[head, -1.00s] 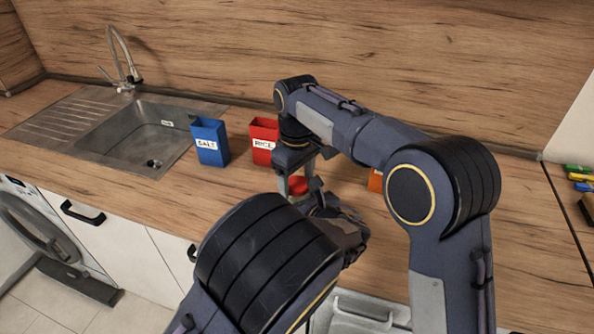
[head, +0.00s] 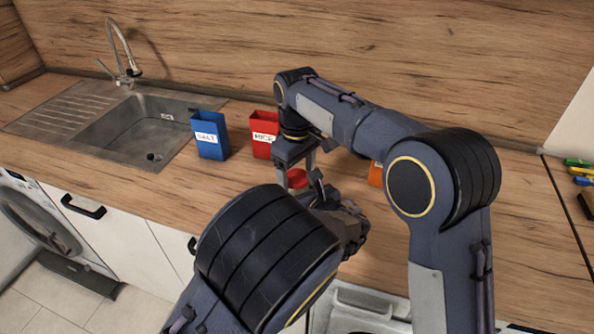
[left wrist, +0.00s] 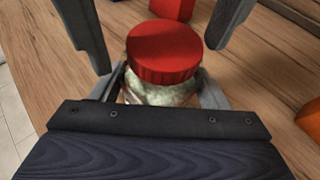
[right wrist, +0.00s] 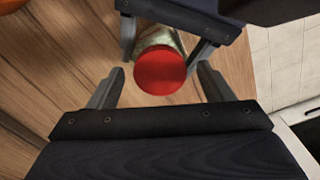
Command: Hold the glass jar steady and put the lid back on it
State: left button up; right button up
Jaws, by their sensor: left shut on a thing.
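The glass jar (left wrist: 160,94) has pale greenish contents and stands upright in the left wrist view. The red lid (left wrist: 163,50) sits on its mouth and looks about level; whether it is fully seated I cannot tell. My left gripper (left wrist: 163,88) is shut on the jar's sides below the lid. My right gripper (right wrist: 158,84) is open, its fingers on either side of the lid with gaps between. In the head view the lid (head: 297,178) shows under the right gripper (head: 296,174), and my left arm hides the jar.
A blue salt box (head: 209,135) and a red rice box (head: 263,135) stand behind on the wooden counter. An orange box (head: 375,174) is partly hidden by my right arm. The sink (head: 140,130) is at the left. Coloured items (head: 582,172) lie at the far right.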

notch_tip(320, 180, up, 12)
dwell(0.7)
pick_arm(q)
jog(key=o, duration=1.9)
jog(key=shift+o, duration=0.2)
jog(key=v, duration=0.7)
jog(key=shift+s+d+r+b, duration=0.15)
jog(key=shift+s+b, duration=0.15)
pick_arm(e)
jog(key=shift+f, duration=0.3)
